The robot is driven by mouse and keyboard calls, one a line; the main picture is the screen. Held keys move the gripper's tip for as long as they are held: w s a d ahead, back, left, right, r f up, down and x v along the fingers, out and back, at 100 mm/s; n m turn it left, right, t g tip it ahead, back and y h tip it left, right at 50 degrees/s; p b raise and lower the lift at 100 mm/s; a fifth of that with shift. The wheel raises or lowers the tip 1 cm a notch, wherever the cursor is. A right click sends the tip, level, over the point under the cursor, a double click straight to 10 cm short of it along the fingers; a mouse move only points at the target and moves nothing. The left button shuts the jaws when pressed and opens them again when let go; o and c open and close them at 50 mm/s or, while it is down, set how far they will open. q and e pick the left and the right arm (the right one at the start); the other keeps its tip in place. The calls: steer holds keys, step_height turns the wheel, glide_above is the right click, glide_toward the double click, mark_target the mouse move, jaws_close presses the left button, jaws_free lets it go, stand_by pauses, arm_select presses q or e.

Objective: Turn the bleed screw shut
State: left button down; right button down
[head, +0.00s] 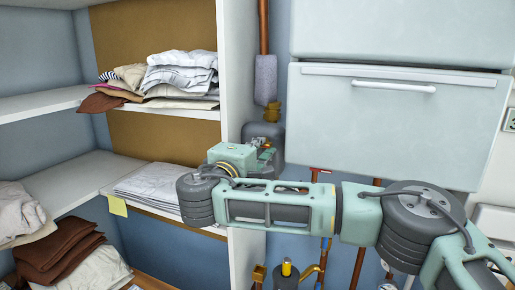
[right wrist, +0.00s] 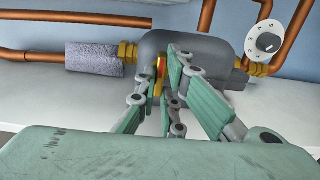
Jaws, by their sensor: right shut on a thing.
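The bleed screw (right wrist: 159,80) shows in the right wrist view as a small brass piece with a red part at the front of a rounded grey housing (right wrist: 205,45). My right gripper (right wrist: 166,82) is shut on it, and its fingers hide part of it. In the head view the right gripper (head: 267,155) is against the grey housing (head: 262,131) on the wall, beside the shelf unit; the screw is too small and covered to make out clearly there. My left gripper is not in view.
Copper pipes, a grey lagged section (right wrist: 94,58) and a white-faced dial (right wrist: 268,42) adjoin the housing. A shelf unit (head: 232,60) with folded linen (head: 180,75) stands left. A pale green cabinet (head: 395,125) hangs above my right arm. More pipework lies below.

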steer(key=shift+f, duration=0.1)
steer(key=shift+f+n+b, duration=0.15)
steer(key=shift+n+b, duration=0.85)
steer(key=shift+n, duration=8)
steer(key=shift+f, duration=0.1)
